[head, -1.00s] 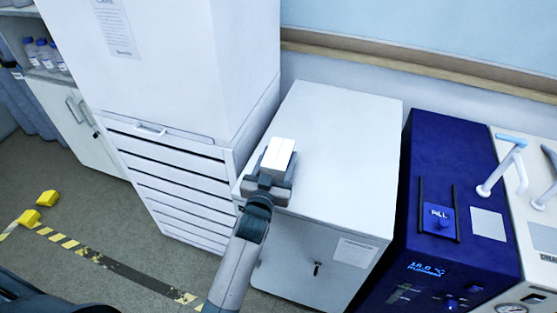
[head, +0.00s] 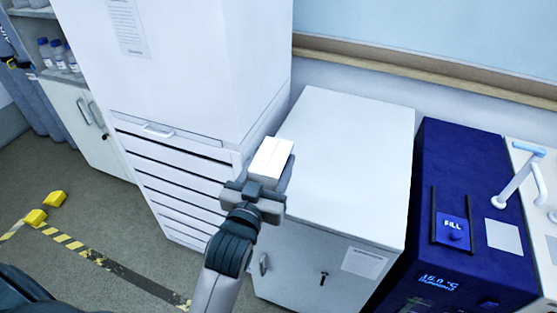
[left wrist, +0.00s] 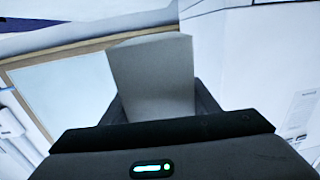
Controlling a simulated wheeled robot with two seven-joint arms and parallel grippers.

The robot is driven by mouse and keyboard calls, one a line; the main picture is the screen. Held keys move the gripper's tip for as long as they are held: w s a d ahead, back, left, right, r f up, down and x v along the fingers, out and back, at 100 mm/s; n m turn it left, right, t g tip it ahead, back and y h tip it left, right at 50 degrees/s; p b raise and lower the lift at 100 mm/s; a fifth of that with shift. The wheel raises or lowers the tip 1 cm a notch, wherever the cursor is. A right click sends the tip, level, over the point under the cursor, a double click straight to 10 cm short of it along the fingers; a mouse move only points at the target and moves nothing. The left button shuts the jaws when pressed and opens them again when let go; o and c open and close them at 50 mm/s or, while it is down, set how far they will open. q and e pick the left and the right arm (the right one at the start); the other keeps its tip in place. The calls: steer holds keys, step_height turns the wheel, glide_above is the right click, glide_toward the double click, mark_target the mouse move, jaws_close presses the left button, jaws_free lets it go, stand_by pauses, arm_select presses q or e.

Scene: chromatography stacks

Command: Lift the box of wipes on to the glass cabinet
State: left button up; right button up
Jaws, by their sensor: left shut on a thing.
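My left gripper (head: 262,182) is shut on a small white box (head: 270,155), which I take to be the box of wipes. It holds the box up in the air, by the left edge of a low white cabinet and in front of a tall drawer unit. In the left wrist view the box (left wrist: 152,75) looks grey and stands between the fingers. A cupboard (head: 82,125) with bottles on its open shelf is at the far left; I cannot tell whether it is the glass cabinet. My right gripper is not in view.
The low white cabinet (head: 350,155) has a clear top. The tall white unit with drawers (head: 180,165) stands left of it. A blue machine (head: 465,190) is on the right. Yellow blocks (head: 45,208) and striped tape (head: 110,265) lie on the floor at left.

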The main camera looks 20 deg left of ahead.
arm_select(q)
steer(key=shift+s+r, duration=0.35)
steer(key=shift+s, duration=0.25)
steer(key=s+f, duration=0.3)
steer(key=s, duration=0.5)
steer(key=shift+s+a+f+h, duration=0.2)
steer(key=shift+a+h, duration=0.1)
steer(key=shift+a, duration=0.15)
steer(key=shift+w, duration=0.1)
